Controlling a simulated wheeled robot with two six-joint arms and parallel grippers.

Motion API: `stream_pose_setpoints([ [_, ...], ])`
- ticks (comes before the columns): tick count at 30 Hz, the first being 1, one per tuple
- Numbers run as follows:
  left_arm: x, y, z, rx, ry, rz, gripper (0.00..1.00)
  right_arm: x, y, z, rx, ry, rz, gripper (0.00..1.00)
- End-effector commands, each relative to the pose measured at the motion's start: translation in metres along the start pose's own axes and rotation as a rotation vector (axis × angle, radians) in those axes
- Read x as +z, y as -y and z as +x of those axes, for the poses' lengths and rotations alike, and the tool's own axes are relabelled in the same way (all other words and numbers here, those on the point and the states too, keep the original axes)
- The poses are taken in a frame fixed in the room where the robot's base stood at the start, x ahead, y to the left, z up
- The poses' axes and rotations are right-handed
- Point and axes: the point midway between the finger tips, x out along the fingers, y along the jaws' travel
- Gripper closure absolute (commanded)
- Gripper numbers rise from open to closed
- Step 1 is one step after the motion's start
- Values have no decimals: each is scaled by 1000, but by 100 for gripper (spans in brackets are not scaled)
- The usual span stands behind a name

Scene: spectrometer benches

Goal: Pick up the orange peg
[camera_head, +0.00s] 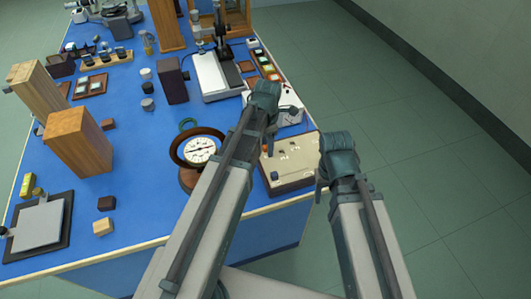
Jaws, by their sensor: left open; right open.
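A small orange piece, apparently the orange peg (265,149), shows at the left edge of a beige board (298,178), close beside my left arm, which hides part of that area. A dark blue piece (274,176) stands near the board's front left. My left gripper (276,111) is above the bench behind the board, open, with its fingers hard to make out. My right gripper (321,180) is open at the board's right edge, apart from the orange piece. Nothing shows held in either gripper.
A round dial gauge (200,150) stands left of my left arm. A white instrument (292,97) is behind the board. Open floor (410,150) is to the right.

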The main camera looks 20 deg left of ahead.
Motion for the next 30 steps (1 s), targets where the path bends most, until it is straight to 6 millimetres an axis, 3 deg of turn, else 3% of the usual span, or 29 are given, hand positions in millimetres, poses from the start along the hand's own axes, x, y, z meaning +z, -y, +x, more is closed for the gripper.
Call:
stream_pose_setpoints([
  [5, 0, 0, -1, 0, 0, 0, 42, 0, 0, -1, 0, 0, 0, 43],
  [15, 0, 0, -1, 0, 0, 0, 100, 0, 0, -1, 0, 0, 0, 43],
  [30, -4, -3, -10, 0, 0, 1, 100, 1, -1, -10, 0, 0, 0, 43],
])
